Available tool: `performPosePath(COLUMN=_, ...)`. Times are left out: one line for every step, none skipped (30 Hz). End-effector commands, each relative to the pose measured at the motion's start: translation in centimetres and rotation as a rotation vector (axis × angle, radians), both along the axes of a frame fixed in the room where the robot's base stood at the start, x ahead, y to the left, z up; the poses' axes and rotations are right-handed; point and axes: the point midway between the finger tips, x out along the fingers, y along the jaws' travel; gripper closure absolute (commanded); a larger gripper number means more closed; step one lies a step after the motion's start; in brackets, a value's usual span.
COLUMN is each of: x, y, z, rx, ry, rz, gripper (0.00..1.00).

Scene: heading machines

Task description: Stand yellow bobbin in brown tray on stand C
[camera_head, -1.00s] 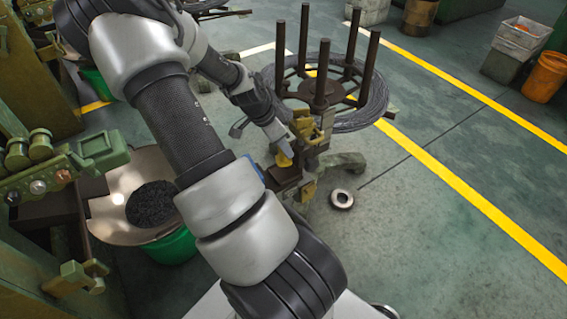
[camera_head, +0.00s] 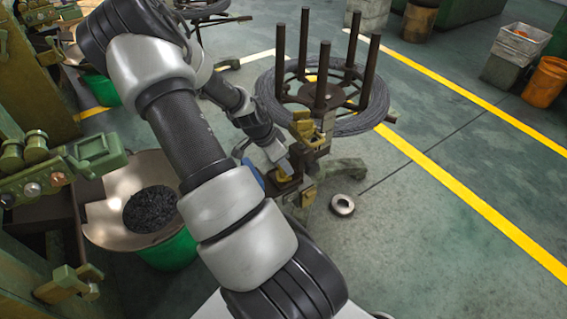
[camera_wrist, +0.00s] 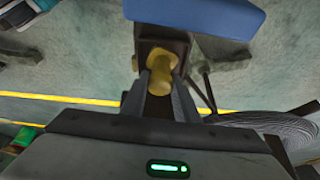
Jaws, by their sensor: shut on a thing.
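The yellow bobbin (camera_wrist: 161,62) is between the fingertips of my gripper (camera_wrist: 162,85) in the wrist view, and my gripper is shut on it. The bobbin is over or in a small brown tray (camera_wrist: 178,47); I cannot tell whether it touches the tray floor. In the head view my gripper (camera_head: 280,168) reaches down to the tray (camera_head: 287,186), and only a little of the yellow bobbin (camera_head: 285,177) shows. The tray is beside a brass-coloured fixture on the wire stand. No letter C is readable.
A wire coil (camera_head: 350,122) on a stand with upright brown posts (camera_head: 322,78) is just behind the tray. A blue part (camera_wrist: 200,14) shows beside the tray. A metal ring (camera_head: 343,205) lies on the floor. A green bucket (camera_head: 170,249) under a pan is at left.

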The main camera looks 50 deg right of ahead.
Motion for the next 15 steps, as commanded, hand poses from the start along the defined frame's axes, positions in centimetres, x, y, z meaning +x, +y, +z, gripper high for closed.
performPosePath(x=0.01, y=-0.01, z=-0.02, rx=0.000, ry=0.000, rz=0.000, gripper=0.67)
performPosePath(x=0.01, y=0.00, z=0.00, rx=0.000, ry=0.000, rz=0.000, gripper=0.62)
performPosePath(x=0.01, y=0.00, z=0.00, rx=0.000, ry=0.000, rz=0.000, gripper=0.55)
performPosePath(x=0.01, y=-0.01, z=-0.01, rx=0.000, ry=0.000, rz=0.000, gripper=0.54)
performPosePath(x=0.01, y=-0.01, z=-0.01, rx=0.000, ry=0.000, rz=0.000, gripper=0.54)
performPosePath(x=0.01, y=0.00, z=0.00, rx=0.000, ry=0.000, rz=0.000, gripper=0.54)
performPosePath(x=0.01, y=0.00, z=0.00, rx=0.000, ry=0.000, rz=0.000, gripper=0.54)
performPosePath(x=0.01, y=0.00, z=0.00, rx=0.000, ry=0.000, rz=0.000, gripper=0.54)
performPosePath(x=0.01, y=0.00, z=0.00, rx=0.000, ry=0.000, rz=0.000, gripper=0.54)
performPosePath(x=0.01, y=0.00, z=0.00, rx=0.000, ry=0.000, rz=0.000, gripper=0.54)
performPosePath(x=0.01, y=0.00, z=0.01, rx=0.000, ry=0.000, rz=0.000, gripper=0.54)
performPosePath(x=0.01, y=-0.01, z=0.10, rx=0.000, ry=0.000, rz=0.000, gripper=0.54)
performPosePath(x=0.01, y=0.00, z=0.24, rx=0.000, ry=0.000, rz=0.000, gripper=0.54)
performPosePath(x=0.02, y=-0.01, z=0.47, rx=0.000, ry=0.000, rz=0.000, gripper=0.54)
performPosePath(x=0.03, y=-0.01, z=0.89, rx=0.000, ry=-0.001, rz=0.000, gripper=0.54)
